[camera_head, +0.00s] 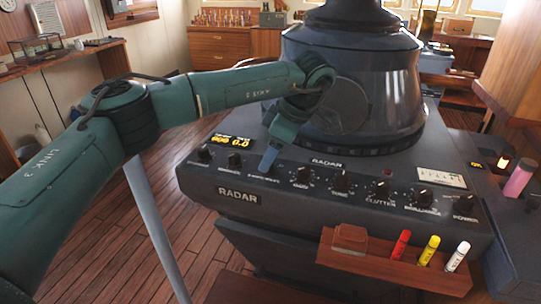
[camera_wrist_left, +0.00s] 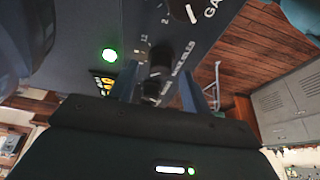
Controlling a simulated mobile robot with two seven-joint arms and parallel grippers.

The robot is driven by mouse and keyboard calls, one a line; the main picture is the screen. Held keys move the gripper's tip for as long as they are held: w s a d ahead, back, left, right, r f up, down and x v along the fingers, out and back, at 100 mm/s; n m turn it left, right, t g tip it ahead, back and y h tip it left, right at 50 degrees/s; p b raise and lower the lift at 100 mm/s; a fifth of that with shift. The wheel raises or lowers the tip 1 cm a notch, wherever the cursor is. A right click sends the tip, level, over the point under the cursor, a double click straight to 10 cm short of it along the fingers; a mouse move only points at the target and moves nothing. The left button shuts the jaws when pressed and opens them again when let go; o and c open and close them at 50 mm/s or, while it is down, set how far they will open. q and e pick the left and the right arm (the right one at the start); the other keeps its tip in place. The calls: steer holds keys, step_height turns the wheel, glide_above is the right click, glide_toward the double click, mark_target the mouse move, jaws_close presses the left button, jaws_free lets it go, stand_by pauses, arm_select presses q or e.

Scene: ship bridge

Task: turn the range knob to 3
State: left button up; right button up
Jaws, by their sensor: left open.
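The range knob seems to be the black knob (camera_wrist_left: 158,58) with numbers around it in the left wrist view; its setting is too small and dark to read. In the head view my gripper hides this part of the panel, between the left pair of knobs and the gain knob (camera_head: 303,177). My left gripper (camera_head: 268,161) points down at the panel with its jaws open. In the left wrist view its fingers (camera_wrist_left: 160,92) stand on either side of the knob's line, with gaps visible. I cannot tell whether they touch it. My right gripper is out of view.
The radar console (camera_head: 238,195) carries several more knobs to the right and a yellow-lit display (camera_head: 226,142) behind the left pair. A big dark pedestal (camera_head: 350,85) rises close behind. A red-brown shelf (camera_head: 385,267) holding markers juts from the front. The wooden floor at left is clear.

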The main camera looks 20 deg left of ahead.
arm_select(q)
steer(key=v, duration=1.2)
steer(key=shift+p, duration=0.3)
steer(key=shift+r, duration=0.1)
